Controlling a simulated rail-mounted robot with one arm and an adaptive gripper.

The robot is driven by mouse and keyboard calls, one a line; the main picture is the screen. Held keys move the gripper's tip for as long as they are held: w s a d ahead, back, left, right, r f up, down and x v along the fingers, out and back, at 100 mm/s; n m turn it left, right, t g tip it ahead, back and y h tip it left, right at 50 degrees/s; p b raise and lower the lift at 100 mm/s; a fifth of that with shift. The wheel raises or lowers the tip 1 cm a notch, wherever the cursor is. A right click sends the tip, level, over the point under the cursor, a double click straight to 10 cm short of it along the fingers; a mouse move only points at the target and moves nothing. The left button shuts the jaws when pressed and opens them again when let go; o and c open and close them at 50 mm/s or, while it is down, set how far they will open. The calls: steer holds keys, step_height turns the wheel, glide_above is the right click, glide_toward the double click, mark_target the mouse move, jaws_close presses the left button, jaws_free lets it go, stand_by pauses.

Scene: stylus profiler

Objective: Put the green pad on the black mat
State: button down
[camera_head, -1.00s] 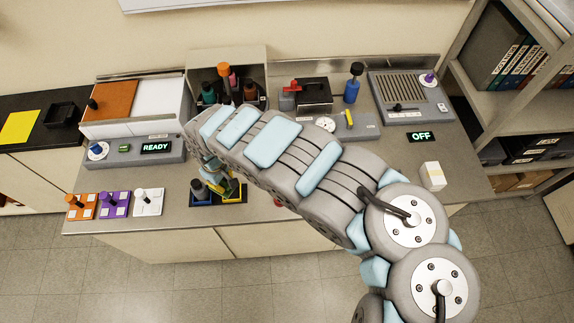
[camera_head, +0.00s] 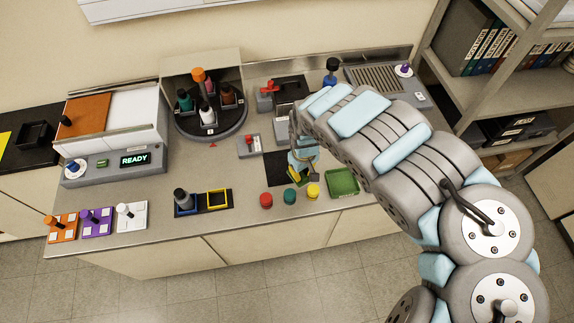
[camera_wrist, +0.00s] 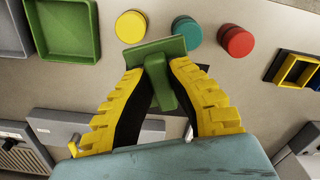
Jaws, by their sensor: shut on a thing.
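My gripper (camera_wrist: 160,85) is shut on the upright handle of the green pad (camera_wrist: 155,50), with its yellow fingers on either side. In the head view, my gripper (camera_head: 301,172) and the green pad (camera_head: 293,176) are at the right part of the black mat (camera_head: 273,170), over or very near it. The mat is a flat dark square on the bench, partly covered by my gripper. In the wrist view, only a dark sliver of it shows behind the fingers. I cannot tell whether the pad touches the mat.
Red (camera_head: 266,200), teal (camera_head: 290,196) and yellow (camera_head: 313,191) round pieces stand in front of the mat. A green tray (camera_head: 343,182) is to their right. A blue and a yellow frame (camera_head: 217,199) lie left. A carousel (camera_head: 211,121) with bottles stands behind left.

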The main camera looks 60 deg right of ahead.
steer(key=shift+w+d+f+b, duration=0.35)
steer(key=shift+d+f+b, duration=0.1)
steer(key=shift+f+b, duration=0.15)
steer(key=shift+w+d+f+b, duration=0.15)
steer(key=shift+w+f+b, duration=0.1)
steer(key=shift+w+b, duration=0.3)
steer(key=shift+w+d+f+b, duration=0.1)
steer(key=shift+w+d+b, duration=0.15)
steer(key=shift+d+b, duration=0.35)
steer(key=shift+w, duration=0.3)
steer(key=shift+w+d+f+b, duration=0.7)
steer(key=shift+w+d+f, duration=0.45)
steer(key=shift+w+f, duration=0.15)
steer(key=shift+w+d+f+b, duration=0.7)
steer(key=shift+w+d+f, duration=0.45)
steer(key=shift+w, duration=0.15)
steer(key=shift+w+d+f+b, duration=0.15)
steer(key=shift+d+f+b, duration=0.15)
steer(key=shift+f, duration=0.4)
steer(key=shift+w+d+f+b, duration=0.3)
steer(key=shift+w+d+b, duration=0.05)
steer(key=shift+b, duration=0.05)
